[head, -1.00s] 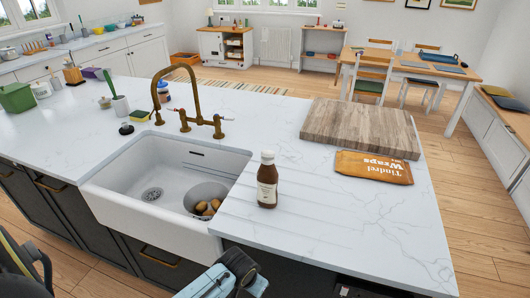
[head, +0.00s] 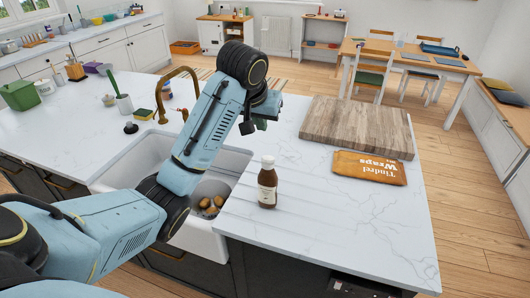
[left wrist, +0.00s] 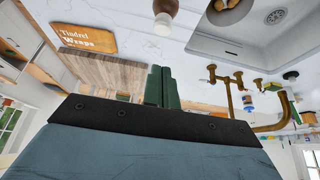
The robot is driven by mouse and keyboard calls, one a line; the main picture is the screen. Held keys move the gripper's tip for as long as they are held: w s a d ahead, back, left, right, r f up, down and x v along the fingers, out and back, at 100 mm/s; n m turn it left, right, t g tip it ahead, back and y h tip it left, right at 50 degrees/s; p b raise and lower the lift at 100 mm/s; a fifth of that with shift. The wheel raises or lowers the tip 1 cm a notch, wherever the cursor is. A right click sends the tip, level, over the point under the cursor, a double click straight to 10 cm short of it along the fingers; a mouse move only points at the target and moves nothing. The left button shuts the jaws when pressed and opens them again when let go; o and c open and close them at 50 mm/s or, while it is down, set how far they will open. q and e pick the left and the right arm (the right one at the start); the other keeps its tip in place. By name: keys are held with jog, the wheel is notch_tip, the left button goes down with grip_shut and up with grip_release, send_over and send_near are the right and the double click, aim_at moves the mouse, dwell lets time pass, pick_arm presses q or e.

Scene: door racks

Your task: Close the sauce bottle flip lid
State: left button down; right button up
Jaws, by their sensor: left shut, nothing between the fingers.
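The sauce bottle (head: 267,187) stands upright on the white counter, right of the sink. It is brown with a pale label and a white cap (head: 267,161). Whether the flip lid is open is too small to tell. My left gripper (head: 262,123) is raised above the counter, behind and above the bottle and apart from it. In the left wrist view its dark green fingers (left wrist: 162,86) are together and empty. The bottle (left wrist: 167,6) shows at that view's top edge, upside down, with its white cap (left wrist: 161,22) beyond the fingertips. My right gripper is not in view.
The sink (head: 229,165) with a bowl of brown items (head: 210,203) lies left of the bottle, partly behind my left arm. A brass tap (head: 160,95) rises behind it. A wooden board (head: 357,125) and an orange wraps packet (head: 369,167) lie right. The counter's front right is clear.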

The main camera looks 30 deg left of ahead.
pick_arm(q)
jog(key=x, duration=0.3)
send_over(267, 159)
jog(key=f, duration=0.6)
jog(key=shift+s+d, duration=0.1)
jog(key=shift+s, duration=0.25)
jog(key=shift+s+d+f+p, duration=0.1)
jog(key=shift+s+f+p, duration=0.2)
jog(key=shift+f, duration=0.7)
jog(key=shift+s+d+f+p, duration=0.1)
jog(key=shift+s+f+p, duration=0.15)
jog(key=shift+f, duration=0.7)
